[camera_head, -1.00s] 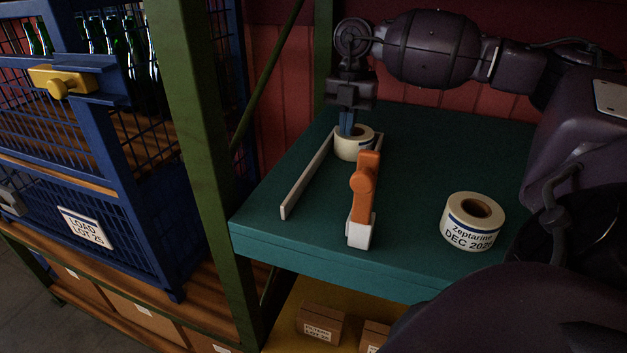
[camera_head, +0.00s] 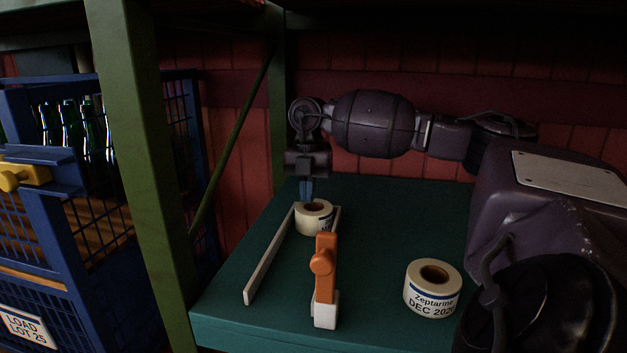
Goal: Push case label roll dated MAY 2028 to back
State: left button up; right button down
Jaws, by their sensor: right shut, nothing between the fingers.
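A cream label roll (camera_head: 314,218) with a blue stripe stands on the teal shelf between two low rails, toward the back. Its date cannot be read, as the print faces aside and is partly hidden. My right gripper (camera_head: 307,191) is shut and empty, pointing down at the far edge of this roll; whether it touches cannot be told. A second roll (camera_head: 432,290), printed Zeptarine and DEC with a year that reads like 202-something, stands at the front right of the shelf, apart from the gripper. My left gripper is not in view.
The left rail (camera_head: 268,258) runs along the shelf (camera_head: 385,225). A green post (camera_head: 145,175) and blue bottle cage (camera_head: 60,230) are at left. The shelf's middle right is clear.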

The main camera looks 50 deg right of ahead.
jog(key=w+d, duration=0.1)
jog(key=d, duration=0.1)
jog(key=w+d+b, duration=0.1)
jog(key=d, duration=0.2)
jog(key=w+d, duration=0.2)
jog(key=d, duration=0.1)
jog(key=shift+f, duration=0.2)
jog(key=shift+w+d, duration=0.25)
jog(key=shift+d, duration=0.2)
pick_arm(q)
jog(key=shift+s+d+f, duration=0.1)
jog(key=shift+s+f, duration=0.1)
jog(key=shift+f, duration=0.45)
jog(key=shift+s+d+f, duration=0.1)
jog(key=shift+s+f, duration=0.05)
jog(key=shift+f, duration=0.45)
pick_arm(e)
jog(key=shift+d, duration=0.1)
jog(key=shift+r, duration=0.1)
